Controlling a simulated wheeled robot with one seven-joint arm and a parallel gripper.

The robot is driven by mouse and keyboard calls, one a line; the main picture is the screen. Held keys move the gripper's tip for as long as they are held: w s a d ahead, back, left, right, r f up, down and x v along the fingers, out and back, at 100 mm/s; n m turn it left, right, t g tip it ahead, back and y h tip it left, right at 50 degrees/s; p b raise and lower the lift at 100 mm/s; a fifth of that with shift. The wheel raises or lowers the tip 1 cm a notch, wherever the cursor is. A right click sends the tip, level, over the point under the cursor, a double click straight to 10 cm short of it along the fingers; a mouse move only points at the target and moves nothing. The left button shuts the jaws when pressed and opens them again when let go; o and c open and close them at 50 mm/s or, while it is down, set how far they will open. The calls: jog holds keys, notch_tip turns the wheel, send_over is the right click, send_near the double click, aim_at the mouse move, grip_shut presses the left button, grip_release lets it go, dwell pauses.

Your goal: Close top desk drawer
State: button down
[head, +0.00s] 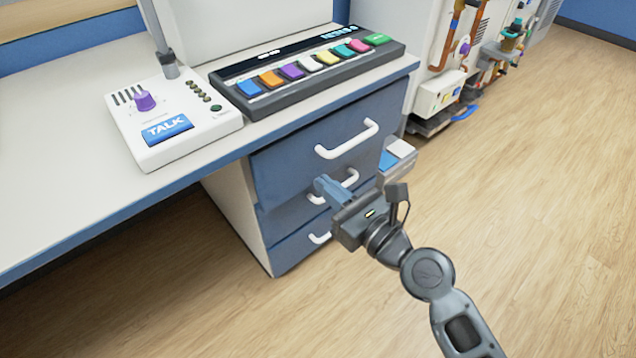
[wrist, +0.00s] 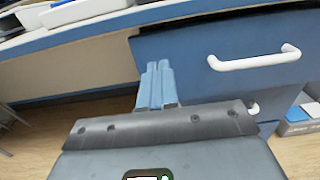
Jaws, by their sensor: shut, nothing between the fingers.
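The top desk drawer (head: 300,150) has a dark blue front with a white bar handle (head: 347,139). It sits just under the desktop's edge, and I cannot tell whether a small gap remains behind its front. In the wrist view the drawer front (wrist: 190,55) and its handle (wrist: 255,58) show right of the fingertips. My gripper (head: 328,188) is shut and empty, with its pale blue fingers together. In the head view the fingers overlap the drawers below the top handle. In the wrist view the fingertips (wrist: 157,66) lie near the drawer front's left edge; contact is unclear.
Lower drawers have white handles (head: 333,187), partly behind my gripper. The white desktop (head: 60,130) holds a TALK box (head: 165,128) and a console with coloured keys (head: 310,68). Machinery is behind; wooden floor is open at right.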

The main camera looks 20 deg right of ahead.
aim_at(280, 145)
jog(key=b+x, duration=0.1)
jog(key=x, duration=1)
jog(key=shift+w+f, duration=0.1)
jog(key=shift+w, duration=0.1)
jog(key=shift+a, duration=0.1)
jog(key=x, duration=0.4)
jog(key=shift+w, duration=0.25)
jog(key=shift+a, duration=0.1)
